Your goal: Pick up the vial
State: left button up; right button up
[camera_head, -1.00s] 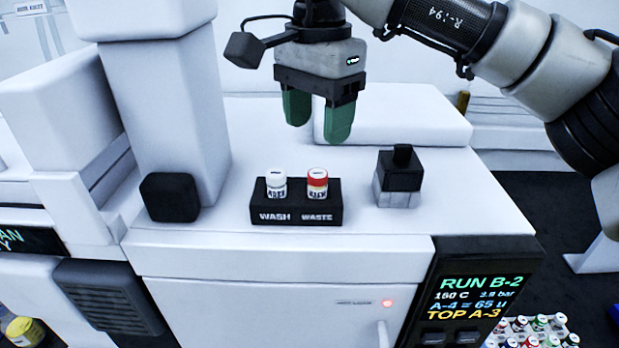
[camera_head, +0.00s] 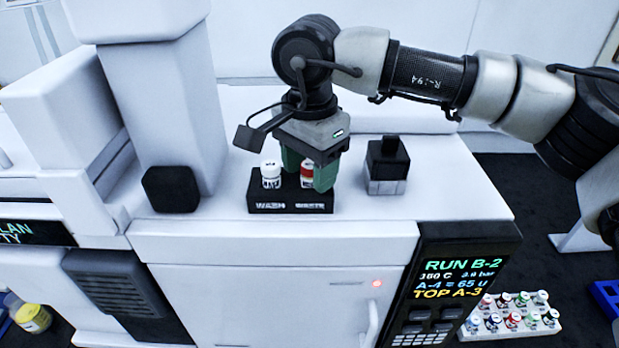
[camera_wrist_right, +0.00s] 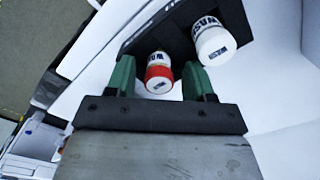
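Two vials stand in a black holder (camera_head: 290,208) labelled WASH and WASTE on top of the white machine. The white-capped vial (camera_head: 270,175) is in the left slot; the red-capped vial (camera_head: 307,173) is in the right slot, partly hidden by a finger. My right gripper (camera_head: 307,180) is open, its green fingers lowered around the red-capped vial. In the right wrist view the red-capped vial (camera_wrist_right: 159,72) lies between the two open fingers (camera_wrist_right: 162,80), with a gap on each side. The white-capped vial (camera_wrist_right: 211,40) is just outside the right finger. My left gripper is not in view.
A black-topped block (camera_head: 387,165) stands close to the right of the holder. A white column (camera_head: 160,110) and a black knob (camera_head: 171,189) are to the left. A rack of several capped vials (camera_head: 512,318) sits lower right, beside the display (camera_head: 455,285).

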jog(key=c, duration=0.8)
jog(key=shift+r, duration=0.15)
